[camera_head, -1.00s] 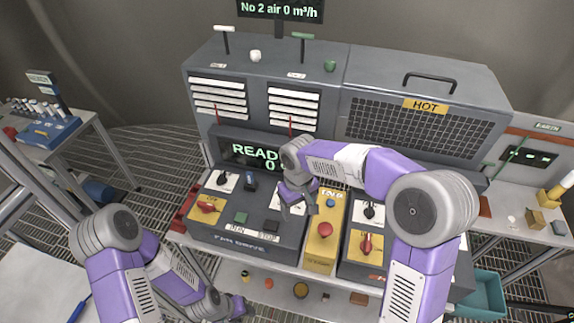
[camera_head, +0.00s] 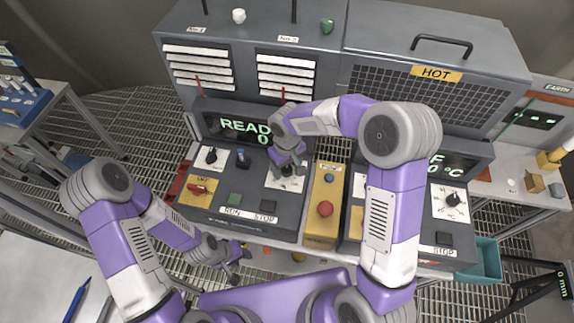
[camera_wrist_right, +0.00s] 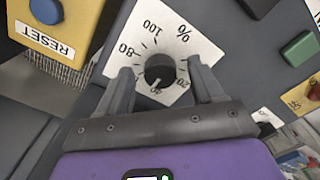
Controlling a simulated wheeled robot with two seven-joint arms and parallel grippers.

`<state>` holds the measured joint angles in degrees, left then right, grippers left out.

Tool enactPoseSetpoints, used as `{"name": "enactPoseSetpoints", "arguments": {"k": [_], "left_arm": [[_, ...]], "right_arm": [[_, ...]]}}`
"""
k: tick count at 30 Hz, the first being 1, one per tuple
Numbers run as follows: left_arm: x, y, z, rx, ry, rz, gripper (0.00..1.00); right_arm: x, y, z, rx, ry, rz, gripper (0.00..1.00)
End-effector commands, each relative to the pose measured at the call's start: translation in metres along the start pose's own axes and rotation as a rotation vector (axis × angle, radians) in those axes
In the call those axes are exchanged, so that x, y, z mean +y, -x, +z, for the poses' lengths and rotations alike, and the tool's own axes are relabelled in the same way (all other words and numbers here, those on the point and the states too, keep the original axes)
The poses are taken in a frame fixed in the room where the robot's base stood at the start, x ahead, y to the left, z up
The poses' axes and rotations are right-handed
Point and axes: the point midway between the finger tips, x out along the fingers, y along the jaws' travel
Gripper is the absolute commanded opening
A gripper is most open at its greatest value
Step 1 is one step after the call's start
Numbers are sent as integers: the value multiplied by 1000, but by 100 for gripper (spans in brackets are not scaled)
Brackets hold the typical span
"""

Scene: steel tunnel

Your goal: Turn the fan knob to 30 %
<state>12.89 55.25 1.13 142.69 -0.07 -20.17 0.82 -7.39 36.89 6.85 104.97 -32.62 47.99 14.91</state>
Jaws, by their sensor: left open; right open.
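The black fan knob (camera_wrist_right: 160,70) sits on a white dial plate (camera_wrist_right: 186,38) marked in percent, in the right wrist view. Its light pointer mark seems to face the lower side, near the 40 label; the exact reading is unclear. My right gripper (camera_wrist_right: 158,82) is open, with one finger on each side of the knob; contact cannot be told. In the head view my right gripper (camera_head: 287,170) covers much of the dial on the fan drive panel (camera_head: 225,218). The fan display (camera_head: 245,128) reads READY and 0. My left gripper (camera_head: 238,264) is open and empty, low in front of the bench.
A yellow panel with a red button (camera_head: 325,208) and blue reset button (camera_head: 329,179) adjoins the fan panel. A red rotary switch (camera_head: 198,190), green RUN button (camera_head: 234,200) and dark STOP button (camera_head: 267,206) are close by. A teal bin (camera_head: 487,262) is at right.

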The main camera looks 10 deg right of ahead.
Motion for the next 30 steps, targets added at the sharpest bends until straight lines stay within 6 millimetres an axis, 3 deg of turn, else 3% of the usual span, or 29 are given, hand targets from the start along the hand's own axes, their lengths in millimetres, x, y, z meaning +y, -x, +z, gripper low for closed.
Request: {"name": "enactPoseSetpoints", "arguments": {"k": [8, 18, 30], "left_arm": [[0, 0, 0, 0, 0, 0, 43], [0, 0, 0, 0, 0, 0, 43], [-3, -9, 0, 0, 0, 0, 43]], "right_arm": [[0, -2, 0, -1, 0, 0, 64], [0, -1, 0, -1, 0, 0, 11], [0, -2, 0, 0, -78, 1, 11]]}}
